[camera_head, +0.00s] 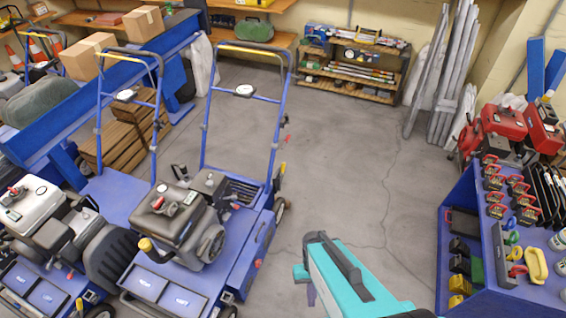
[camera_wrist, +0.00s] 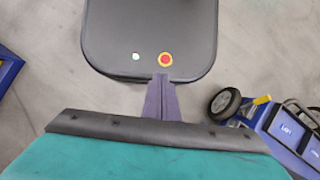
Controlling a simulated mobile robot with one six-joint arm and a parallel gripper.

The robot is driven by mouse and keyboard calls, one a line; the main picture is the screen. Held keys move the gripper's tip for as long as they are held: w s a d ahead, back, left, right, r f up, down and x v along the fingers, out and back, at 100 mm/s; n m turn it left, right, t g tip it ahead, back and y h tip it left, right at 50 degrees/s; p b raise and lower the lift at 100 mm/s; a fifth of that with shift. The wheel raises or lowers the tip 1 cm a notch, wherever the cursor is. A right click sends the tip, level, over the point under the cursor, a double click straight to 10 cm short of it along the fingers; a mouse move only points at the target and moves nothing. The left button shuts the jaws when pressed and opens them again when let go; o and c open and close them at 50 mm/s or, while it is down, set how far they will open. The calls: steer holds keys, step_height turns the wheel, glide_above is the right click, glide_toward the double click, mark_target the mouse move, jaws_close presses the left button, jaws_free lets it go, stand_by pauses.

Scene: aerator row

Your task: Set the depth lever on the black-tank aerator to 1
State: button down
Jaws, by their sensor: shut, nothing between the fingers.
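The black-tank aerator (camera_head: 172,214) stands left of centre in the head view, with a blue deck and an upright blue handlebar. A small red-tipped part (camera_head: 258,263) is on its right side, and another red tip (camera_head: 285,139) shows by the handlebar. I cannot tell which part is the depth lever or read its setting.
A white-tank aerator (camera_head: 35,208) stands close on the left. A blue tool cart (camera_head: 455,235) stands at the right. A wheel (camera_wrist: 224,104) and blue deck of a machine show in the wrist view. Open concrete floor (camera_head: 335,150) lies between aerators and cart.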

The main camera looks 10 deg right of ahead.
steer(key=shift+n+h, duration=0.3)
steer(key=shift+h, duration=0.1)
steer(key=shift+s+d+r+p, duration=0.1)
steer(key=shift+d+r+p, duration=0.1)
steer(key=shift+r+p, duration=0.55)
steer(key=shift+s+d+r+p, duration=0.1)
steer(key=shift+d+r+p, duration=0.15)
steer(key=shift+r+p, duration=0.55)
steer(key=shift+d+r+p, duration=0.2)
steer(key=shift+r+p, duration=0.35)
steer(key=shift+r, duration=0.35)
